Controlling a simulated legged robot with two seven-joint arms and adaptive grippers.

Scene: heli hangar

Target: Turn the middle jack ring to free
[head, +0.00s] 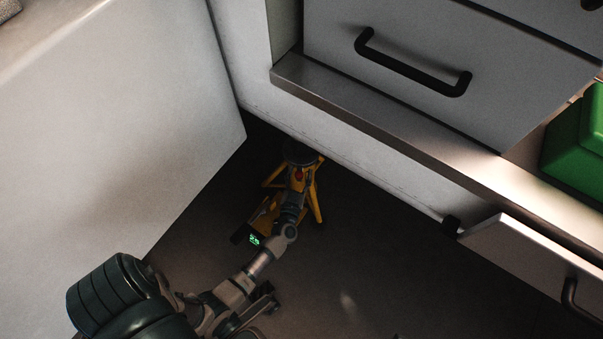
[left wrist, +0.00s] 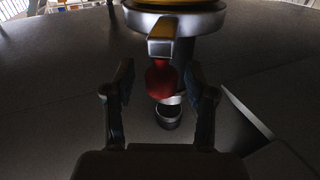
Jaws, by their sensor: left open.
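A yellow jack (head: 314,202) with splayed legs stands on the dark floor near the cabinet foot in the head view. Its red knob (head: 298,174) shows just beyond my left gripper (head: 293,193). In the left wrist view, a silver ring (left wrist: 200,24) carries a stubby metal lever (left wrist: 160,44) that ends in the red knob (left wrist: 161,82). My left gripper (left wrist: 158,75) is open, with one finger on each side of the knob. Gaps show between knob and fingers. A metal cylinder (left wrist: 168,116) shows below. The arm hides part of the jack. My right gripper is out of view.
A grey cabinet (head: 400,165) with a handled drawer (head: 430,60) overhangs behind the jack. A pale panel (head: 120,130) stands at left. An open flap (head: 530,255) and a green case (head: 575,145) are at right. Floor right of the jack is clear.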

